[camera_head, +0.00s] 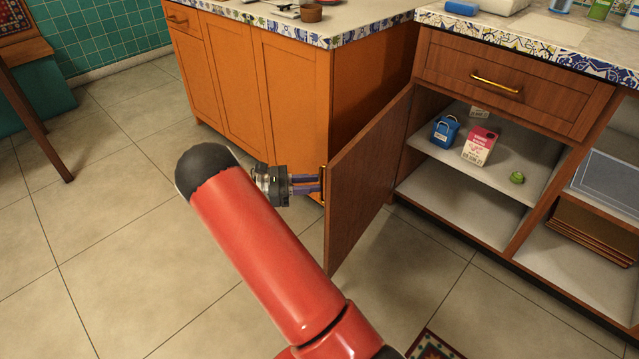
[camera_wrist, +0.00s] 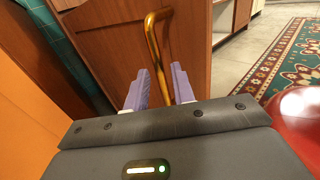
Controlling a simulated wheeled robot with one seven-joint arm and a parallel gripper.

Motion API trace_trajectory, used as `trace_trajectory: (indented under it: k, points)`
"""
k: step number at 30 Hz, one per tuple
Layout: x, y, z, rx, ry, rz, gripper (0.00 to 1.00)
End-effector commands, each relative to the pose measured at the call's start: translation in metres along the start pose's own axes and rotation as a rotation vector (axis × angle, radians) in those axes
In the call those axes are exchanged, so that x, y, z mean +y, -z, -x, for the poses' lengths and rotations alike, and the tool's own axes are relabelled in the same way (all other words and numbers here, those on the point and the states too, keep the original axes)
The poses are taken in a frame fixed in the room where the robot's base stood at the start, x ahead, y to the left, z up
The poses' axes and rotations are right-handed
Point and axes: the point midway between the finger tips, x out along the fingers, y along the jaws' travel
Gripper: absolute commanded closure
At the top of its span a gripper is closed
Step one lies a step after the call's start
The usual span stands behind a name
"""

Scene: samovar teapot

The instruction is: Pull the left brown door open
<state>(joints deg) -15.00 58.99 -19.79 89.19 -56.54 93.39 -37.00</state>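The left brown door (camera_head: 365,180) is a wooden cabinet door. It stands swung far out from the cabinet, and the shelves behind it show. Its gold handle (camera_wrist: 154,40) is a curved upright bar on the outer face; it also shows at the door's free edge in the head view (camera_head: 323,184). My gripper (camera_head: 307,184) is at this handle, left of the door. In the wrist view the purple fingers (camera_wrist: 161,90) are on both sides of the bar, close against it. Part of the bar's lower end is hidden by the fingers and palm.
An orange cabinet (camera_head: 235,85) stands close behind my gripper. The open compartment holds a blue container (camera_head: 445,131), a pink carton (camera_head: 480,146) and a small green item (camera_head: 517,177). A closed drawer (camera_head: 505,83) is above. The tiled floor (camera_head: 130,240) at left is clear.

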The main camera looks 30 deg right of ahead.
Motion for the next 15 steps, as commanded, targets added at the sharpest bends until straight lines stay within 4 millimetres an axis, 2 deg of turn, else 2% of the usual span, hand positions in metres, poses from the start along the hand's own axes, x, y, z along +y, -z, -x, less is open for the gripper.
trace_trajectory:
  k: [1, 6, 10, 15]
  points:
    - [0.001, 0.001, 0.011, 0.0, -0.004, -0.002, 0.75]
    - [0.0, 0.001, 0.036, 0.001, -0.002, -0.001, 0.75]
    - [0.0, 0.001, 0.045, -0.001, -0.001, 0.0, 0.75]
    - [0.0, 0.0, 0.048, 0.0, 0.0, 0.0, 0.75]
